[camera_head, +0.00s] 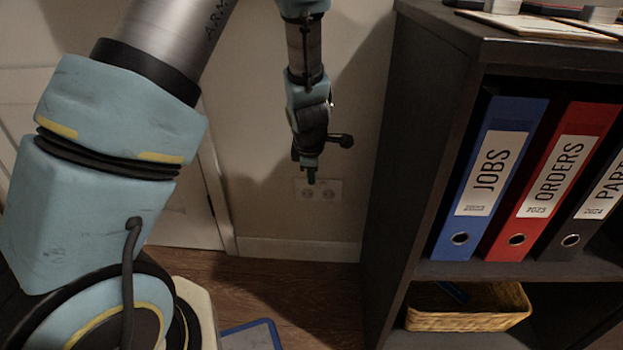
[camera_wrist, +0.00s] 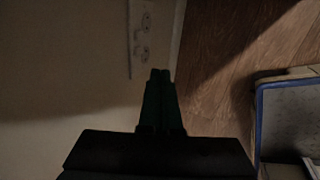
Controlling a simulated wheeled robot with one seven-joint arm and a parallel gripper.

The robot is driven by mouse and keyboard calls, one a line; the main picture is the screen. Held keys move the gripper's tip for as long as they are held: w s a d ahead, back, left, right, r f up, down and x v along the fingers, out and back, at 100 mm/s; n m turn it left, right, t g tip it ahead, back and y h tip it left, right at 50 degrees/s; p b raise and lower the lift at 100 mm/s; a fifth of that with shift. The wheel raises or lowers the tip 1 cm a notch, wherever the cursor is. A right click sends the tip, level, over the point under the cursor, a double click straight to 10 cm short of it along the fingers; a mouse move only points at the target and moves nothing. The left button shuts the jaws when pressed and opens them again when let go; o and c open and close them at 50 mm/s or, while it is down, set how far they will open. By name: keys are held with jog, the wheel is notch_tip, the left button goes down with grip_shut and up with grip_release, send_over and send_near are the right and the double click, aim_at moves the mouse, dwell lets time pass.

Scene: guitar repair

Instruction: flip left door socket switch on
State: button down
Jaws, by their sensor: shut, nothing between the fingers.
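The door socket (camera_head: 330,194) is a pale double plate low on the wall, between the door frame and the dark shelf. In the wrist view the socket plate (camera_wrist: 136,45) is dim and sits at the top, with dark round outlets. Its switches are too small and dark to tell their state. My gripper (camera_head: 311,180) points down in front of the upper left part of the plate in the head view. In the wrist view my gripper (camera_wrist: 160,74) has its dark green fingers together and empty, below the plate in the picture. I cannot tell whether it touches the plate.
The dark shelf (camera_head: 415,170) stands close on the right, with binders and a wicker basket (camera_head: 468,318). The white door (camera_head: 185,215) is on the left. A blue-rimmed tray (camera_wrist: 259,120) is low at the right in the wrist view. Some wooden floor (camera_head: 290,295) is clear.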

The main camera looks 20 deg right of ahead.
jog(key=shift+p+v, duration=0.55)
jog(key=shift+v, duration=1.25)
jog(key=shift+w, duration=0.1)
jog(key=shift+p, duration=0.45)
jog(key=shift+f+g+p, duration=0.3)
jog(key=shift+f+p, duration=0.4)
jog(key=shift+p, duration=0.35)
